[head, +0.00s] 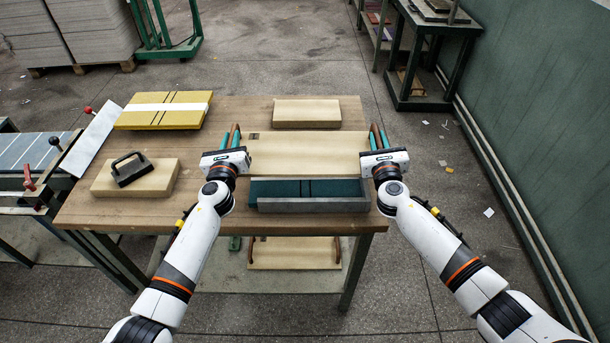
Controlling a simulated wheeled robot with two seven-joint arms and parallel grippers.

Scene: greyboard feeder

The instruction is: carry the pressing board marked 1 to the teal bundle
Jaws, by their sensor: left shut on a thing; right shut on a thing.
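A pale wooden pressing board (305,155) spans between my two grippers, with a brown handle at each end. A small dark mark sits at its upper left corner, too small to read. My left gripper (229,141) is shut on the board's left handle, and my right gripper (378,139) is shut on its right handle. The teal bundle (320,188) lies just in front of the board, in a grey tray (315,205) near the table's front edge. I cannot tell how high the board is above the table.
On the wooden table (225,115) are a plain pale board (307,113) at the back, a yellow bundle (150,118) with a white band, and a pale block (103,184) with a black handle (130,168). Another handled board (295,255) lies below the table. A roller feeder (38,152) adjoins at left.

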